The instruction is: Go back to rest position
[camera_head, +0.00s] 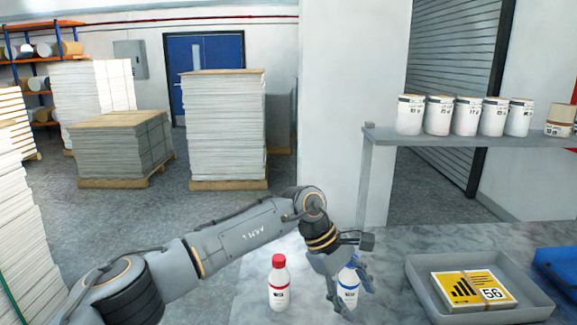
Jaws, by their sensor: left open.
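My left arm comes in from the left and reaches over the grey marbled table (255,298). My left gripper (355,300) is open and points down at the blue-capped white bottle (348,284). Its fingers show on both sides of this bottle and partly hide it. I cannot tell whether they touch it. A red-capped white bottle (279,285) stands upright on the table, left of the gripper and apart from it. My right gripper is not in view.
A grey tray (418,277) with a yellow card pack marked 56 (472,288) lies right of the gripper. A blue container (560,268) is at the right edge. A raised shelf (440,136) behind holds several white tubs (465,116). Stacked pallets (224,125) stand on the floor beyond.

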